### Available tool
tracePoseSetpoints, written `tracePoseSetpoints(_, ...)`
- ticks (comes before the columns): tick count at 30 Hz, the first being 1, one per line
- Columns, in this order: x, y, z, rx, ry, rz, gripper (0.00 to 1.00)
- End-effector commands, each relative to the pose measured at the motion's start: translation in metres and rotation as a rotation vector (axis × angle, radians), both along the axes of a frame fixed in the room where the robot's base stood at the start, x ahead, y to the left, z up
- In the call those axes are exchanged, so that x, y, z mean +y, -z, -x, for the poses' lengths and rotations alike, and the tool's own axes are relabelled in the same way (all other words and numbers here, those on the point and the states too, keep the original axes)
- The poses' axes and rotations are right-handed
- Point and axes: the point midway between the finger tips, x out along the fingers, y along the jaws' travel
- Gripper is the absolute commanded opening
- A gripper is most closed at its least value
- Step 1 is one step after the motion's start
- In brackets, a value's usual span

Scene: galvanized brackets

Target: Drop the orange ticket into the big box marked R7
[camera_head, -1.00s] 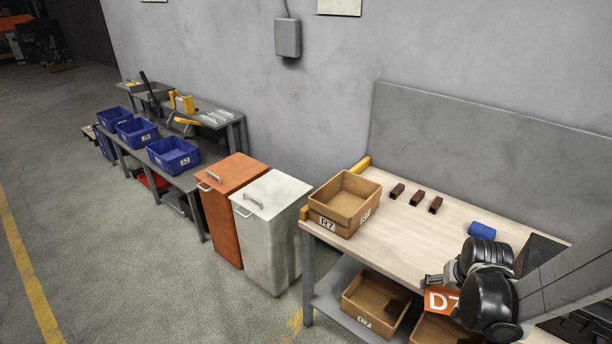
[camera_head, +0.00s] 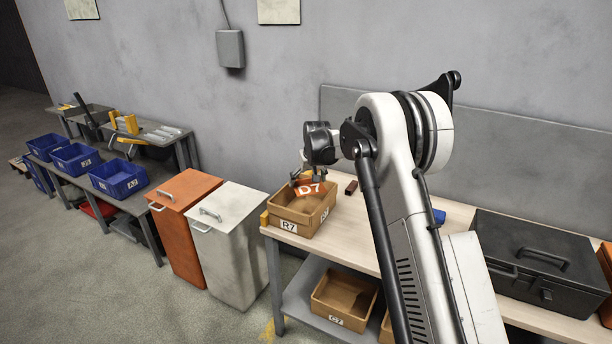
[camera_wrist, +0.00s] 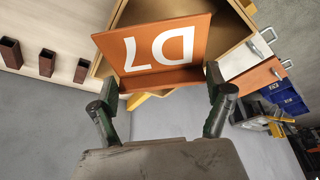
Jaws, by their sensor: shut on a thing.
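The orange ticket (camera_head: 313,190), printed D7 in white, is at my gripper (camera_head: 304,178) over the open tan box marked R7 (camera_head: 289,226). The box stands at the left end of the light wooden table. In the wrist view the ticket (camera_wrist: 186,52) is held between my fingers (camera_wrist: 159,86), tilted, with the box (camera_wrist: 150,10) behind it. My gripper is shut on the ticket. I cannot tell whether the ticket's lower edge is below the box rim. The ticket hides part of the box's inside.
Dark brown tube pieces (camera_wrist: 46,62) lie beside the box; my arm hides some in the head view. A black toolbox (camera_head: 535,262) stands to the right. Another tan box (camera_head: 343,300) sits on the lower shelf. White (camera_head: 232,245) and orange (camera_head: 186,225) bins stand left of the table.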

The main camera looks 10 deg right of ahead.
Motion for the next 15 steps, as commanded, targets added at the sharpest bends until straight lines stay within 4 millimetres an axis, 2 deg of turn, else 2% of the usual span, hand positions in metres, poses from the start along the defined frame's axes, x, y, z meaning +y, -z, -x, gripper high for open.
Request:
tracePoseSetpoints(3, 0.000, -0.008, -0.020, 0.000, -0.007, 0.000, 0.61)
tracePoseSetpoints(6, 0.000, -0.012, -0.027, 0.000, -0.010, 0.000, 0.61)
tracePoseSetpoints(11, 0.000, -0.009, -0.030, 0.000, -0.011, 0.000, 0.61)
tracePoseSetpoints(15, 0.000, 0.000, -0.030, 0.000, -0.011, 0.000, 0.61)
